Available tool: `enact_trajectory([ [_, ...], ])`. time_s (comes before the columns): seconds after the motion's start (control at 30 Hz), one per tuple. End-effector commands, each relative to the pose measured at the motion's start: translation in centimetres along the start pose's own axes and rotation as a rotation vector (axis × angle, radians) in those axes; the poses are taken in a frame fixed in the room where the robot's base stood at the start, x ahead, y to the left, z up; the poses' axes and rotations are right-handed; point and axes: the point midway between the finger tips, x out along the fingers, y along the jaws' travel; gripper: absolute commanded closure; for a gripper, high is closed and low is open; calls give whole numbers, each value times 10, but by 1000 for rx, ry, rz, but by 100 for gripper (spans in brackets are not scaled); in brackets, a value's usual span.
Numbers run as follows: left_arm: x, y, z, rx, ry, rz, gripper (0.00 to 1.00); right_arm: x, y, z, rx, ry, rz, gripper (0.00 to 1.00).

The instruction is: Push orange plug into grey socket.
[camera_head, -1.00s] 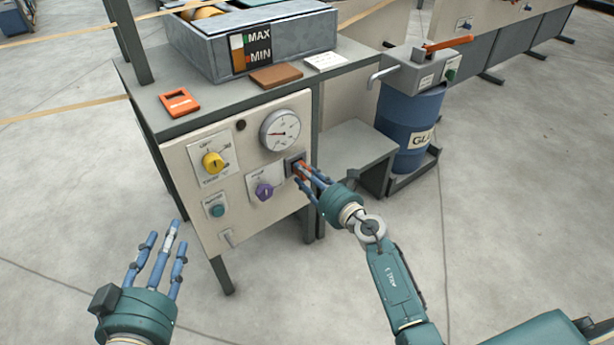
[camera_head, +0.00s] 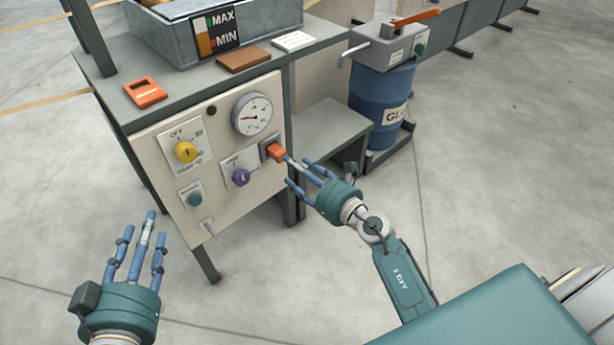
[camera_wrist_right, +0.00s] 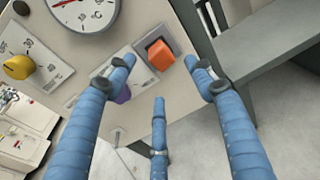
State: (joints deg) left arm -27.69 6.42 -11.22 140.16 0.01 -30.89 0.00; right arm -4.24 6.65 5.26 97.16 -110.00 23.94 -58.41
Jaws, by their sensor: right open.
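The orange plug (camera_head: 277,152) is a small block on the front panel. It sits in the grey socket (camera_head: 265,146), sticking out from it; how deep it sits I cannot tell. In the right wrist view the plug (camera_wrist_right: 161,56) is in front of the socket's grey-framed dark square (camera_wrist_right: 146,40). My right gripper (camera_head: 297,171) is open, its fingers spread and pointing at the panel, with the plug beyond the fingertips (camera_wrist_right: 158,72). In the head view one finger overlaps the plug's edge; contact is unclear. My left gripper (camera_head: 142,234) is open and empty, low at the left.
The panel carries a gauge (camera_head: 252,115), a yellow knob (camera_head: 186,152), a purple knob (camera_head: 240,177) and a green button (camera_head: 195,199). A low grey shelf (camera_head: 325,130) and a blue glue drum (camera_head: 380,105) stand to the right. The floor in front is clear.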

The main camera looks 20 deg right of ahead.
Motion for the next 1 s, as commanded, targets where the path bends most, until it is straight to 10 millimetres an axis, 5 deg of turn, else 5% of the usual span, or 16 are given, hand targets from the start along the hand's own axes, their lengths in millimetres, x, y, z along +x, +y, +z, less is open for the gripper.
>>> enact_trajectory([
  [0.3, 0, 0, 0, 0, 0, -1, 60, -42, 0, 0, -1, 0, 0, 46],
  [0.87, 0, 0, 0, -1, 0, -1, 60, -44, 0, 1, 4, -3, 0, 46],
  [1.0, 0, 0, 0, -1, 0, -1, 60, -47, 10, 24, 140, -73, 4, 46],
])
